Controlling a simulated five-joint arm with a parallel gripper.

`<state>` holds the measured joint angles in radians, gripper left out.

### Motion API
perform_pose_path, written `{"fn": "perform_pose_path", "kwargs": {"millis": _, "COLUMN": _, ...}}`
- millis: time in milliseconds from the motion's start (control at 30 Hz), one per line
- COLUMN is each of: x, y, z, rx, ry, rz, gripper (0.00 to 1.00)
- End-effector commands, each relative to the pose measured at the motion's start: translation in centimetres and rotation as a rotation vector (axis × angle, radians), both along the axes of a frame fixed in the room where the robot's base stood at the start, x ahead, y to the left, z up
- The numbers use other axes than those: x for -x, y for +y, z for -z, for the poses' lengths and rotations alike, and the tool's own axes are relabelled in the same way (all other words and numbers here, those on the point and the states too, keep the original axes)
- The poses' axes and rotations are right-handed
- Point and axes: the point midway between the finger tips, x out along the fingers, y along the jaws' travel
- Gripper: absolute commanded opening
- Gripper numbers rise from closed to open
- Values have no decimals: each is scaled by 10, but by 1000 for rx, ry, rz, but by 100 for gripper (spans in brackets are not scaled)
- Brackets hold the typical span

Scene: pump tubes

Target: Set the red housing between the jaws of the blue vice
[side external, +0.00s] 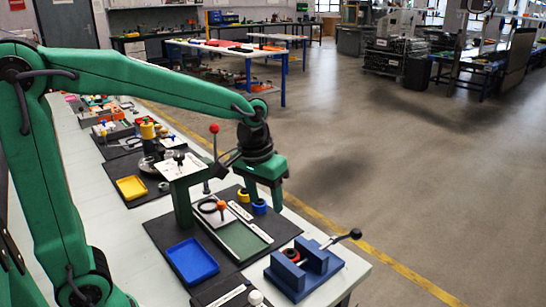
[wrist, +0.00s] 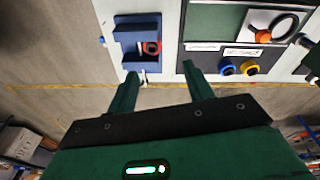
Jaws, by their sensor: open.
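The blue vice (side external: 312,262) stands at the near right corner of the bench, with a black-knobbed handle. It also shows in the wrist view (wrist: 126,30). The red housing (wrist: 152,47), a ring with a dark centre, is at one end of the gap between the vice jaws. It also shows in the side view (side external: 291,254), partly hidden by a jaw. I cannot tell whether it is fully seated there. My gripper (wrist: 161,72) is open, its two green fingers apart with nothing between them. It hangs above the bench, apart from the housing.
A blue tray (side external: 192,262) and a green mat (side external: 238,243) lie left of the vice. A blue ring (wrist: 227,68) and a yellow ring (wrist: 250,69) sit near the bench edge. A red-topped lever (side external: 214,129) rises near my gripper. Open floor lies beyond the bench.

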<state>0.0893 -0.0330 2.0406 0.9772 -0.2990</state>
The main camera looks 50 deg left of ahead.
Motion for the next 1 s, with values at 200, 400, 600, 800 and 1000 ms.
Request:
{"fn": "perform_pose_path", "kwargs": {"millis": 200, "x": 38, "y": 11, "z": -23, "rx": -8, "ry": -89, "rz": 48, "gripper": 51}}
{"fn": "perform_pose_path", "kwargs": {"millis": 400, "x": 72, "y": 20, "z": -35, "rx": -22, "ry": -165, "rz": 93, "gripper": 51}}
{"fn": "perform_pose_path", "kwargs": {"millis": 600, "x": 105, "y": 26, "z": -39, "rx": -43, "ry": -241, "rz": 138, "gripper": 51}}
{"fn": "perform_pose_path", "kwargs": {"millis": 800, "x": 131, "y": 31, "z": -38, "rx": -66, "ry": -303, "rz": 175, "gripper": 51}}
{"fn": "perform_pose_path", "kwargs": {"millis": 1000, "x": 143, "y": 33, "z": -35, "rx": -79, "ry": -334, "rz": 193, "gripper": 51}}
